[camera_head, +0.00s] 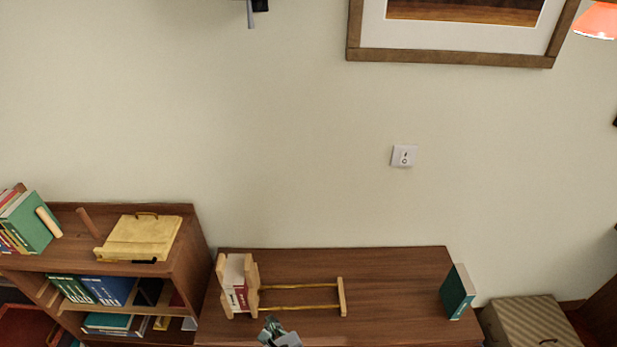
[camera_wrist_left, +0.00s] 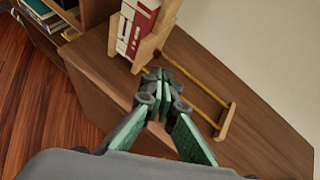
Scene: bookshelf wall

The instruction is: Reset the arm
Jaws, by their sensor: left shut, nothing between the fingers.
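My left gripper (camera_head: 277,332) shows at the bottom edge of the head view, over the front part of the cabinet top. In the left wrist view the left gripper (camera_wrist_left: 159,88) has its fingers together, with nothing between them. It is close to the wooden book rack (camera_head: 342,297), which also shows in the wrist view (camera_wrist_left: 228,122). I cannot tell the exact gap. White and red books (camera_head: 236,283) stand upright at the left end of the rack. My right gripper is not in view.
The low cabinet (camera_head: 390,315) has clear room right of the rack. A green book (camera_head: 457,293) stands at its right edge. A shelf unit (camera_head: 185,240) with books stands left, with a yellow stand (camera_head: 140,237) on top. A striped box (camera_head: 527,322) is at right.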

